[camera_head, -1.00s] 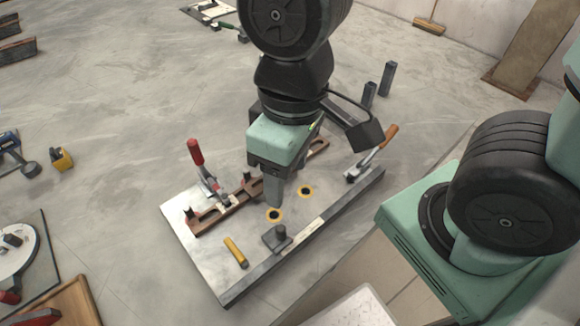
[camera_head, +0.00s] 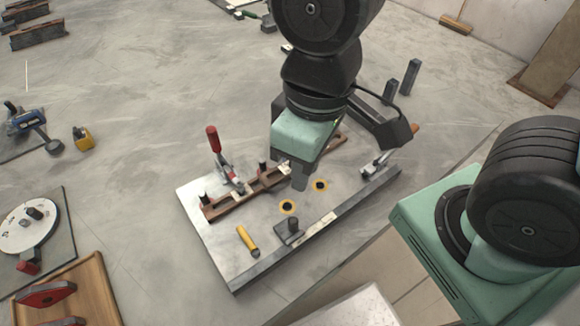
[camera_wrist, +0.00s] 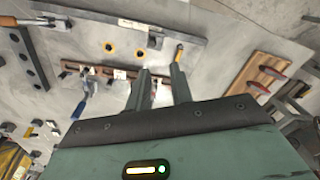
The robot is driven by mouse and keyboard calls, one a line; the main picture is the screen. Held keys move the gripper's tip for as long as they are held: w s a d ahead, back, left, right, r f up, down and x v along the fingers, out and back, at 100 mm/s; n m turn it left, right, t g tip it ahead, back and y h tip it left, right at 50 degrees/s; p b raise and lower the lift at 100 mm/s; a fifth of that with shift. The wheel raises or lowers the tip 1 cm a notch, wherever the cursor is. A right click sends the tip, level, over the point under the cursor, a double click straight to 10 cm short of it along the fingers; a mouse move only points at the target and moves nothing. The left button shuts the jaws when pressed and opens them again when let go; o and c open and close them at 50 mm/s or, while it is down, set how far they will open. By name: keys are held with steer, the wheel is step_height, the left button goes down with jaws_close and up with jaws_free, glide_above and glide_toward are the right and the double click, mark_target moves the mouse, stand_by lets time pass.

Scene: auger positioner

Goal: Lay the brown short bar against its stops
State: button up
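A long brown bar with holes (camera_head: 232,202) lies along the far side of the metal fixture plate (camera_head: 228,262); it also shows in the wrist view (camera_wrist: 100,70). I cannot tell whether it is one bar or a long and a short piece, because my arm covers its middle. Dark round pins (camera_head: 262,167) stand along it. My gripper (camera_head: 299,185) points down over the plate, near two orange-ringed holes (camera_head: 288,207). In the wrist view my gripper (camera_wrist: 160,69) has its fingers apart, with nothing clearly held between them.
A red-handled clamp (camera_head: 214,142) stands upright behind the bar. An orange-handled clamp (camera_head: 375,168) sits at the plate's right end. A yellow-handled tool (camera_head: 246,240) and a dark block with a post (camera_head: 290,230) are on the near side. Dark posts (camera_head: 410,77) stand behind.

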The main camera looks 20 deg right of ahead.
steer(key=w+f+m+p, duration=0.1)
steer(key=w, duration=0.1)
steer(key=w+f+m+p, duration=0.1)
steer(key=w+f, duration=0.1)
steer(key=w+f+p, duration=0.1)
steer(key=w+f, duration=0.1)
steer(key=shift+d+f+m+g+y, duration=0.15)
steer(key=shift+d+m+g+y, duration=0.15)
steer(key=shift+m, duration=0.1)
jaws_close()
steer(key=m+h+p, duration=0.1)
steer(key=m+p, duration=0.2)
glide_toward(308, 195)
step_height(308, 195, down, 6)
steer(key=shift+s+a+f+p, duration=0.1)
steer(key=shift+s+p, duration=0.05)
steer(key=shift+p, duration=0.3)
steer(key=shift+w+a+p, duration=0.25)
steer(key=shift+w+p, duration=0.45)
steer(key=shift+w, duration=0.5)
steer(key=shift+w+a, duration=0.15)
steer(key=shift+w, duration=0.7)
steer(key=shift+w, duration=0.25)
steer(key=shift+w+a, duration=0.2)
steer(key=shift+w, duration=0.45)
steer(key=shift+s, duration=0.1)
